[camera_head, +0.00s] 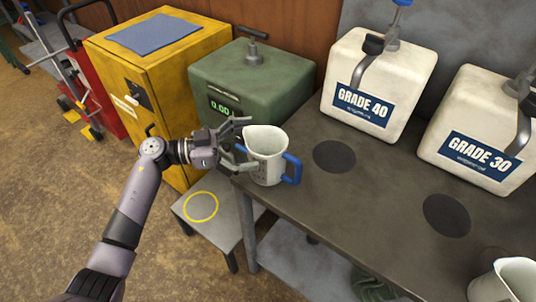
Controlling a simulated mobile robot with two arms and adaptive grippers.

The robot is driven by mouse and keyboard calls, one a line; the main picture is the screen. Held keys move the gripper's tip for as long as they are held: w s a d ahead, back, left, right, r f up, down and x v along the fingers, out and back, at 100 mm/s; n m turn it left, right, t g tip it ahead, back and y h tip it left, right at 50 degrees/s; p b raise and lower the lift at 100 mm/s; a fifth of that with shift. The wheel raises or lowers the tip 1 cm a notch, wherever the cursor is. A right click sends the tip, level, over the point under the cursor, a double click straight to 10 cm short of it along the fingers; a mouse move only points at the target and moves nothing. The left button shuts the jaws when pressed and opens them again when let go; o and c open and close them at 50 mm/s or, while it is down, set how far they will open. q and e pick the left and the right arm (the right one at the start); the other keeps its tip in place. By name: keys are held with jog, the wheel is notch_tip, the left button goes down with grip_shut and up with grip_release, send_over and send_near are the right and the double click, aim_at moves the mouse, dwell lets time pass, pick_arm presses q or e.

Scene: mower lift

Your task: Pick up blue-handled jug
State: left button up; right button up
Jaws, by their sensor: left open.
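The blue-handled jug (268,148) is whitish grey and stands upright at the left end of the dark bench. Its blue handle (292,168) faces right, away from my gripper. My left gripper (240,143) is open at the jug's left side, with its fingers reaching toward the jug's wall. One finger is near the rim and one is lower. Whether they touch the jug I cannot tell. My right gripper is not in view.
The bench top (345,205) holds white GRADE 40 (375,85) and GRADE 30 (480,135) containers with taps. Another jug (503,283) is cut off at the lower right. A green box with a display (255,85), a yellow cabinet (160,75) and a low stool (205,212) stand at left.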

aim_at(268, 144)
pick_arm(q)
jog(key=d, duration=0.4)
jog(key=shift+w+f+p, duration=0.1)
jog(key=shift+f+p, duration=0.15)
jog(key=shift+p, duration=0.05)
jog(key=shift+c, duration=0.4)
jog(key=c, duration=1.1)
jog(key=shift+c, duration=0.2)
jog(key=shift+r, duration=0.1)
